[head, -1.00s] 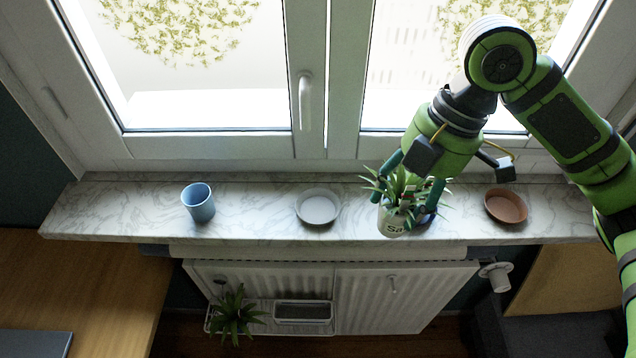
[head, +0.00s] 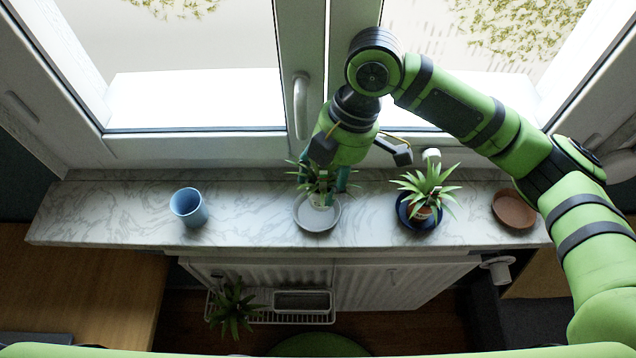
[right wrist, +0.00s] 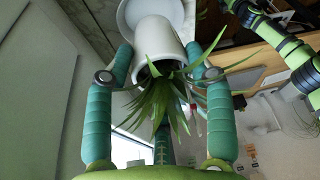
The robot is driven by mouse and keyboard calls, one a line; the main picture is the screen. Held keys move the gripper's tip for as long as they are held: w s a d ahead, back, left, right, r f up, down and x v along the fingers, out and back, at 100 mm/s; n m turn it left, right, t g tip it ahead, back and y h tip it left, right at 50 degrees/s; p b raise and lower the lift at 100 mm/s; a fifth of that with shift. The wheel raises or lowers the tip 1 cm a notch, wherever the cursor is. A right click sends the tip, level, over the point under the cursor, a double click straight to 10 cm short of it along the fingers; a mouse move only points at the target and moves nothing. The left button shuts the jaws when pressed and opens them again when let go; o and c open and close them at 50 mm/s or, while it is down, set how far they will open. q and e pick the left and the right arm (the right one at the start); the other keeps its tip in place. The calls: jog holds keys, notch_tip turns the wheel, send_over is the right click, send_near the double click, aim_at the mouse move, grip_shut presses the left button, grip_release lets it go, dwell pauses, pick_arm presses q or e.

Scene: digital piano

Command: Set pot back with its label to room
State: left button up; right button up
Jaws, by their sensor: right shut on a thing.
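The white pot (head: 320,203) with a spiky green plant is at the grey-white saucer (head: 316,222) in the middle of the marble sill. My right gripper (head: 323,187) is shut on this pot, one finger on each side. The pot also shows between the fingers in the right wrist view (right wrist: 158,40), with the saucer (right wrist: 150,10) just beyond it. I cannot tell whether the pot touches the saucer. Leaves and fingers cover much of the pot, and I cannot read its label in either view. My left gripper is not in view.
A terracotta pot with a plant (head: 424,208) stands in a blue saucer (head: 404,216) to the right. An empty brown saucer (head: 513,209) is farther right, a blue cup (head: 188,207) left. The window handle (head: 300,105) is behind. The sill (head: 250,215) between cup and grey-white saucer is clear.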

aim_at(323, 181)
jog(key=shift+w+a+f, duration=0.1)
jog(key=shift+a+f, duration=0.45)
jog(key=shift+f, duration=0.15)
notch_tip(323, 181, down, 3)
jog(key=shift+f+p, duration=0.1)
jog(key=shift+p, duration=0.7)
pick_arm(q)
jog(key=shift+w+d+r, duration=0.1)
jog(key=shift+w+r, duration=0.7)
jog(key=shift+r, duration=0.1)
pick_arm(e)
jog(key=shift+f, duration=0.2)
jog(key=o, duration=1.5)
pick_arm(q)
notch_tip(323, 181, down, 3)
jog(key=b, duration=0.3)
pick_arm(e)
jog(key=v, duration=1.2)
jog(key=shift+r, duration=0.2)
jog(key=shift+f, duration=0.1)
